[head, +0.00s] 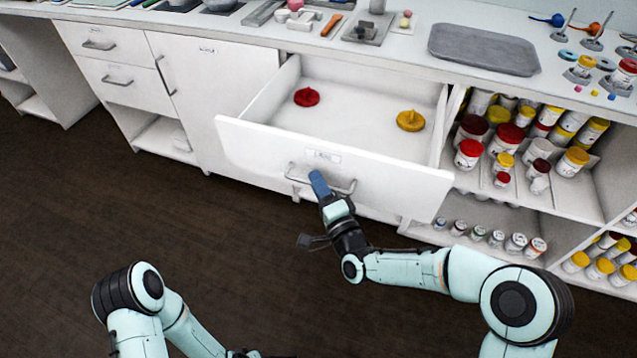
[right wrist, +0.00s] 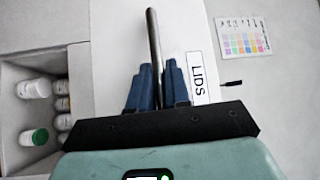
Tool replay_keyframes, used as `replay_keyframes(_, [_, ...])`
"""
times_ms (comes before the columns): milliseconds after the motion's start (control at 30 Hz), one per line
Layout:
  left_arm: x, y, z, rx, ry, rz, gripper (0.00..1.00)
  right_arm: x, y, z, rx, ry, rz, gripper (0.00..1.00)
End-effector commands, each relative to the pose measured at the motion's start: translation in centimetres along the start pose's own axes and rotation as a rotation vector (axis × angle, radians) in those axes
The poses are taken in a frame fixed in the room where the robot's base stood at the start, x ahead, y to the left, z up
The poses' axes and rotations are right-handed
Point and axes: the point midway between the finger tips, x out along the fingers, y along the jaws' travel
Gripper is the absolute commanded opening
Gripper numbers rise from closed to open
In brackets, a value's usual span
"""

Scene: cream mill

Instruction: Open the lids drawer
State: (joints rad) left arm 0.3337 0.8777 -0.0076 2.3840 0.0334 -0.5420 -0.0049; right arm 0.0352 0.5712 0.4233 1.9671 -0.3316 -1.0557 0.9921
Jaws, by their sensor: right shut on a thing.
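The lids drawer (head: 270,150) is pulled well out of the white cabinet and its inside shows. A red lid (head: 307,97) and a yellow lid (head: 410,120) lie apart on its floor. My right gripper (head: 318,180) is at the front, shut on the drawer's metal bar handle (head: 342,188). In the right wrist view the blue fingers of the gripper (right wrist: 159,75) sit on either side of the handle (right wrist: 152,35), beside the label reading LIDS (right wrist: 196,78). My left arm shows at the bottom left of the head view; its gripper is out of sight.
Open shelves (head: 560,200) with several capped jars stand right of the drawer. The counter above carries a grey tray (head: 485,50) and small tools. Closed drawers and a cupboard door (head: 215,105) are to the left. The brown floor (head: 120,200) in front is clear.

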Motion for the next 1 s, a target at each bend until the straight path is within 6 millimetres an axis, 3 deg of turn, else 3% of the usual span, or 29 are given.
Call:
replay_keyframes(200, [0.0, 0.0, 0.0, 0.0, 0.0, 0.0, 0.43, 0.0, 0.0, -0.1, 0.0, 0.003, 0.0, 0.0])
replay_keyframes(233, [0.0, 0.0, 0.0, 0.0, 0.0, 0.0, 0.43, 0.0, 0.0, -0.1, 0.0, 0.003, 0.0, 0.27])
replay_keyframes(267, [0.0, 0.0, 0.0, 0.0, 0.0, 0.0, 0.43, 0.0, 0.0, -0.1, 0.0, 0.003, 0.0, 0.36])
replay_keyframes(667, [-0.2, 0.1, -0.1, 0.002, 0.005, 0.003, 0.43, -0.6, 0.0, -0.1, 0.0, 0.002, 0.0, 0.36])
replay_keyframes(767, [-0.5, 0.5, -0.5, 0.005, 0.017, 0.008, 0.43, -2.0, -0.1, -0.1, -0.001, 0.001, 0.001, 0.36])
replay_keyframes(1000, [-1.6, 1.5, -1.9, 0.016, 0.063, 0.027, 0.43, -7.4, 0.0, -0.1, -0.001, 0.002, 0.004, 0.36])
